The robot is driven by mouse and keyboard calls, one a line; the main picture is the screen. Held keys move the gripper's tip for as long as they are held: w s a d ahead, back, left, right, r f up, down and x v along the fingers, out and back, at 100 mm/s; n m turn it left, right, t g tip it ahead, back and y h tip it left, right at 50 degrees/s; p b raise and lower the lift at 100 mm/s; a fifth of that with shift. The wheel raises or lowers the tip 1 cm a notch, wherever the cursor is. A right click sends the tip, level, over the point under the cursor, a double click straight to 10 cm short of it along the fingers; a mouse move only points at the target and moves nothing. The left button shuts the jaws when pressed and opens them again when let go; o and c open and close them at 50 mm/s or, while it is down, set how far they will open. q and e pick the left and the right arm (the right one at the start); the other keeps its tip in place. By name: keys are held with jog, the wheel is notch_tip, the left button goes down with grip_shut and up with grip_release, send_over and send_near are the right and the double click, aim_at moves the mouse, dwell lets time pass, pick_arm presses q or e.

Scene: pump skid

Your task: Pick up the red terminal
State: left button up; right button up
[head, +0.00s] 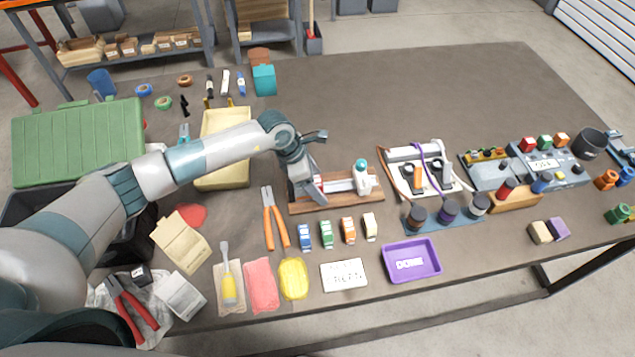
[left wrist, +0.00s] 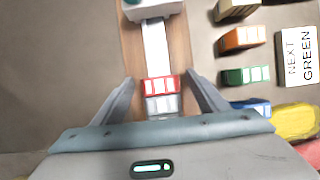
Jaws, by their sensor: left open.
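The red terminal (left wrist: 161,84) sits on the pale rail of a wooden board (left wrist: 180,50) in the left wrist view, touching a grey terminal (left wrist: 162,105) on its near side. My left gripper (left wrist: 162,78) is open, with one finger on each side of the red terminal and gaps between. In the head view the left gripper (head: 316,188) is down at the left part of the board (head: 335,200) and largely hides the terminals. My right gripper is not in view.
Loose blue (head: 304,237), green (head: 326,234), orange (head: 348,231) and beige (head: 369,227) terminals stand in front of the board. A purple tray (head: 411,262) is at the front edge. Orange-handled pliers (head: 275,220) lie left of the board.

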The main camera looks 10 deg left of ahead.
aim_at(317, 181)
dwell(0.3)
pick_arm(q)
jog(key=c, duration=1.1)
jog(key=shift+c, duration=0.2)
jog(key=shift+r, duration=0.15)
jog(key=shift+r, duration=0.25)
notch_tip(317, 181, up, 8)
jog(key=p, duration=0.4)
jog(key=shift+r, duration=0.2)
jog(key=shift+r+p, duration=0.35)
jog(key=shift+r, duration=0.05)
